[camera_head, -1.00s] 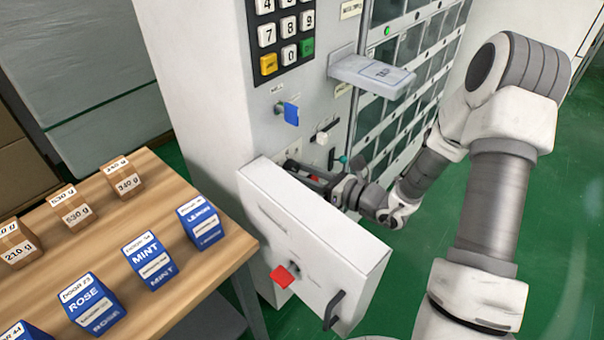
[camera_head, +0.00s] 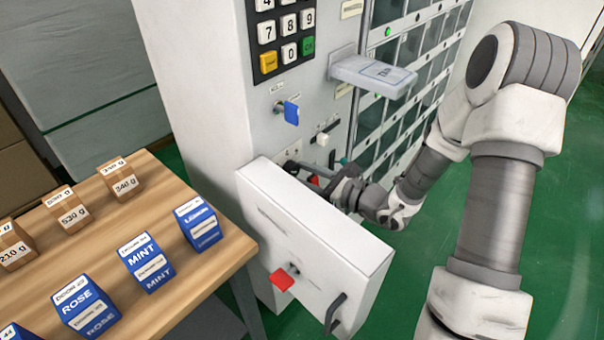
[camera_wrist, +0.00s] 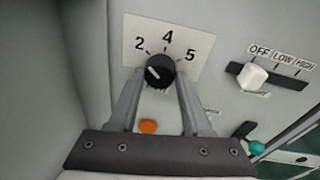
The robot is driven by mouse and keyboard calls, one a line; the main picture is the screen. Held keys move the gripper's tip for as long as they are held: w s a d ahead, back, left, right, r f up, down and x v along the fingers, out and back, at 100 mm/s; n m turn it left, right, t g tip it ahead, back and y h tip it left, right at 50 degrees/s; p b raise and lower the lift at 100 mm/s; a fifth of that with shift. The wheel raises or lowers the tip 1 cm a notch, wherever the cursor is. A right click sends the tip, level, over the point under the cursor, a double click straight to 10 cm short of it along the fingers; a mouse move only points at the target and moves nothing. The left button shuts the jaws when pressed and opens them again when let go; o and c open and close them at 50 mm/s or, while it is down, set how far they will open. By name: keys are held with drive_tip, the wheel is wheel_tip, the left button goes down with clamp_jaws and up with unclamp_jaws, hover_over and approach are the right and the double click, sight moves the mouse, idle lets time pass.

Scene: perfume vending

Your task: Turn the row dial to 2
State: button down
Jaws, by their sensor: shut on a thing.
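The row dial (camera_wrist: 160,72) is a round black knob on a white plate marked 2, 4 and 5. Its white line points up and left, toward the side of the 2 and slightly below that mark. My gripper (camera_wrist: 161,80) is shut on the dial, with one finger on each side of it in the wrist view. In the head view my gripper (camera_head: 305,175) reaches the machine's front behind the open white door. The dial is too small and hidden to read there.
The open door (camera_head: 310,240) with a red key tag (camera_head: 281,280) stands close in front of my gripper. A white slider (camera_wrist: 253,76) marked OFF, LOW, HIGH is right of the dial. An orange button (camera_wrist: 148,126) is below it. A table (camera_head: 185,284) with boxes stands left.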

drive_tip(key=shift+c, duration=1.8)
unclamp_jaws()
drive_tip(key=shift+s+d, duration=0.1)
drive_tip(key=p+v, duration=0.2)
drive_tip(key=v, duration=1.5)
drive_tip(key=shift+d, duration=0.1)
